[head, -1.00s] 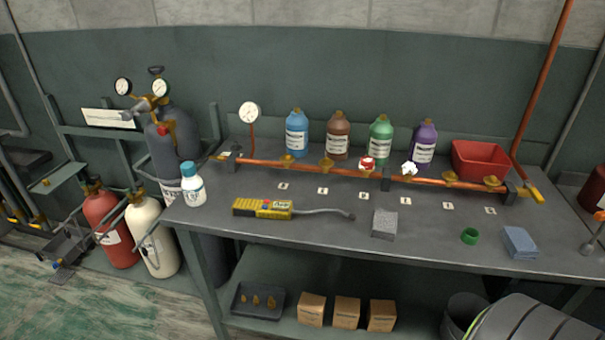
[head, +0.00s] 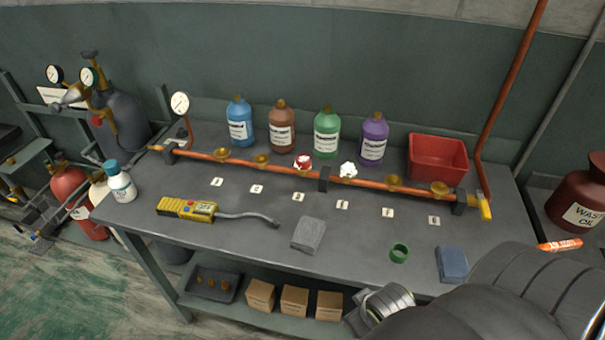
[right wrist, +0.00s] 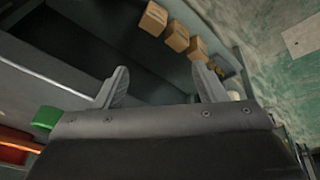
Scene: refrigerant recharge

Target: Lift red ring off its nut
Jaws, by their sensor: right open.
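The red ring (head: 303,162) sits around a nut on the copper pipe (head: 285,167), with white showing at its top. The nut itself is mostly hidden by the ring. My right arm comes in at the lower right of the head view, well apart from the red ring; its fingers are not clear there. In the right wrist view my right gripper (right wrist: 160,88) is open and empty, with the bench's lower shelf beyond it. My left gripper is not in view.
A green ring (head: 400,253), a blue sponge (head: 452,265), a grey block (head: 309,235) and a yellow detector (head: 187,209) lie on the bench. Several bottles and a red bin (head: 437,160) stand behind the pipe. White foam (head: 348,169) sits on another nut.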

